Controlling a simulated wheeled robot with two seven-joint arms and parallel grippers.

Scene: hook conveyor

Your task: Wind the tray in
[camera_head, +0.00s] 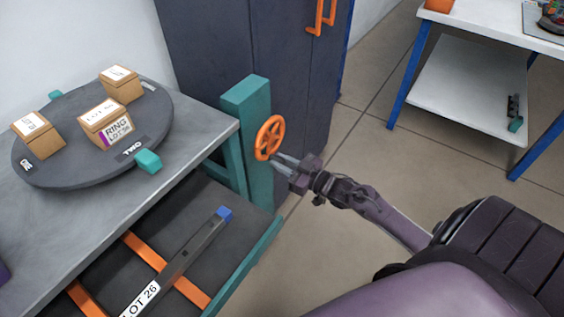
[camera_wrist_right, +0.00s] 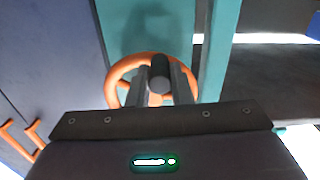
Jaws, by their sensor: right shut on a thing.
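An orange handwheel (camera_head: 269,138) is mounted on a teal post (camera_head: 247,103) beside the bench. My right gripper (camera_head: 279,161) is at the wheel's lower edge. The right wrist view shows the orange wheel (camera_wrist_right: 119,73) behind the fingers (camera_wrist_right: 160,80), which are closed on its dark knob (camera_wrist_right: 160,71). A dark tray with a teal front edge (camera_head: 247,266) sticks out from under the bench. On it lies a long dark bar (camera_head: 183,257) with a blue end and a "LOT 26" label. My left gripper is out of view.
A dark round turntable (camera_head: 60,175) on the grey bench (camera_head: 205,120) carries small cardboard boxes (camera_head: 107,120) and teal tabs. A dark cabinet (camera_head: 215,45) stands behind the post. A white table with a lower shelf (camera_head: 470,85) is at the right, with open floor before it.

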